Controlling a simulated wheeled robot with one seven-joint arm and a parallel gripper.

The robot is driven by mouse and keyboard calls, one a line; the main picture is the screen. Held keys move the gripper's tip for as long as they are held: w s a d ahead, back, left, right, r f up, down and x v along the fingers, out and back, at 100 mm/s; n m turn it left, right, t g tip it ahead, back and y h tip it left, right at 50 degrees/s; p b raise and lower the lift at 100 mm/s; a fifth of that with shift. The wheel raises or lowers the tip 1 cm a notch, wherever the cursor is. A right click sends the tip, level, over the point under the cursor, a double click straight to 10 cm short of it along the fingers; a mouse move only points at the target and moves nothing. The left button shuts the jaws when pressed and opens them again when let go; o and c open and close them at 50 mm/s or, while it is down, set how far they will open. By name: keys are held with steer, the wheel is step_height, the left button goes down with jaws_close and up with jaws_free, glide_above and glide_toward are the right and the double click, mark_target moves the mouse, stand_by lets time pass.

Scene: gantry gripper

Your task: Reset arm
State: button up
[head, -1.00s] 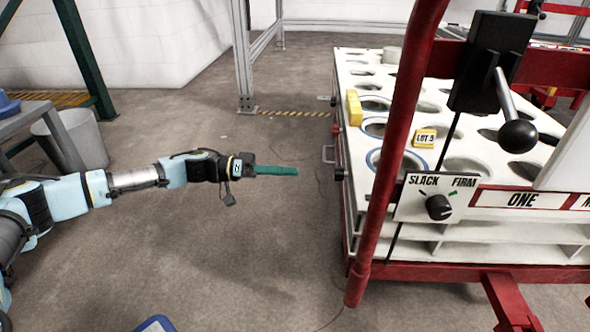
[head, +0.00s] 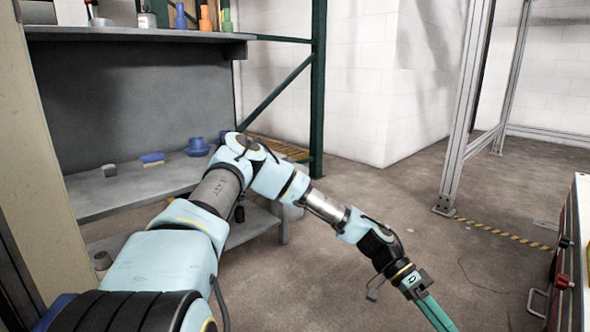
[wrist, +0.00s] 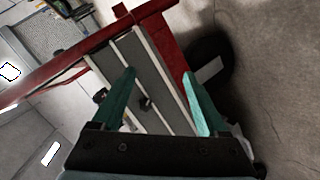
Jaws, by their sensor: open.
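My gripper (head: 436,312) has green fingers and hangs at the lower right of the head view, over the bare floor. In the wrist view its two fingers (wrist: 163,88) stand wide apart with nothing between them. Beyond them is a red-framed structure (wrist: 150,12) with grey panels, seen at a slant. My arm stretches from the lower left of the head view, bent at the elbow, and hides part of the shelving.
A grey shelf unit (head: 120,195) stands at left with blue items (head: 197,146) on it; colored bottles (head: 204,18) stand above. A metal gantry post (head: 465,120) rises at right. A cart (head: 572,265) is at the right edge. The floor (head: 400,200) between is clear.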

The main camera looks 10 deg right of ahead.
steer(key=w+a+r+n+t+y+p, duration=0.1)
steer(key=w+a+r+n+t, duration=0.2)
steer(key=a, duration=0.5)
steer(key=w+a+r+n+t+y+p, duration=0.1)
steer(key=w+a+n+t+y, duration=0.1)
steer(key=w+a, duration=0.4)
steer(key=w+a+r+n+t+y+p, duration=0.1)
steer(key=w+a+r+n+t, duration=0.15)
steer(key=a, duration=0.65)
steer(key=w+a+r+n+t+y+p, duration=0.2)
steer(key=a+r+n+t+p, duration=0.3)
steer(key=a+r+n, duration=0.9)
steer(key=a+r+m+p, duration=0.2)
steer(key=r+p, duration=1.6)
steer(key=r, duration=0.1)
steer(key=a+r+m+p, duration=0.2)
steer(key=a+r+p, duration=0.1)
steer(key=r+p, duration=1.5)
step_height(320, 180, up, 2)
steer(key=shift+r, duration=0.15)
steer(key=shift+t, duration=0.25)
